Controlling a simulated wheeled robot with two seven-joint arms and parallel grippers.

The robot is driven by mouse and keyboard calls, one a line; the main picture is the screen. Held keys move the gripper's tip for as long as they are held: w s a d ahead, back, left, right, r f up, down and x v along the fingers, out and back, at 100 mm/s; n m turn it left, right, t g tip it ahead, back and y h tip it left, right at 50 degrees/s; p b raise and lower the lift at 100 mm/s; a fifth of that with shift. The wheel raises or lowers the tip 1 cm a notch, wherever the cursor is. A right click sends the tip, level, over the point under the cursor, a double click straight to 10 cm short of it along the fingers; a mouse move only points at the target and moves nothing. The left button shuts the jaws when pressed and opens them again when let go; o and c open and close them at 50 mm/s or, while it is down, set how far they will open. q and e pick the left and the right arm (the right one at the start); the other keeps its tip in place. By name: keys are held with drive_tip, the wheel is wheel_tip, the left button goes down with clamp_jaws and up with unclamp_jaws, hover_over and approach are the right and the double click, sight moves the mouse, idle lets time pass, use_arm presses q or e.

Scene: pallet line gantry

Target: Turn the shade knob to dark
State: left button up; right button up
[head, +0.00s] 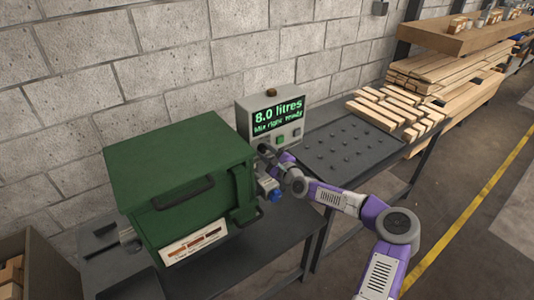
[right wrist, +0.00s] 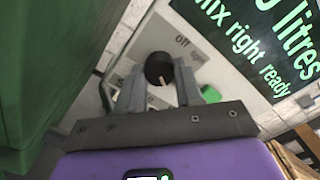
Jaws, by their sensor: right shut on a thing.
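The black shade knob (right wrist: 158,66) sits on the light grey control box (head: 245,119). In the right wrist view the word "off" stands at its upper right, and other lettering at its lower left is partly hidden. A pale pointer mark shows on the knob's lower edge. My right gripper (right wrist: 161,82) is shut on the knob, one finger on each side. In the head view my right gripper (head: 265,150) is at the box's lower left, and it hides the knob. The display (head: 278,114) reads "8.0 litres" and "Mix right: ready". My left gripper is not in view.
The green machine (head: 180,160) stands close on the left of my right gripper, with a wood-shade card (head: 195,241) on its front. A green button (right wrist: 211,94) is close beside the right finger. A dark studded tray (head: 345,143) and timber stacks (head: 440,85) are at the right.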

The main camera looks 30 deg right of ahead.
drive_tip(key=o, duration=1)
drive_tip(key=shift+o, duration=0.2)
drive_tip(key=s, duration=0.7)
drive_tip(key=shift+s+d, duration=0.3)
drive_tip(key=shift+f, duration=0.1)
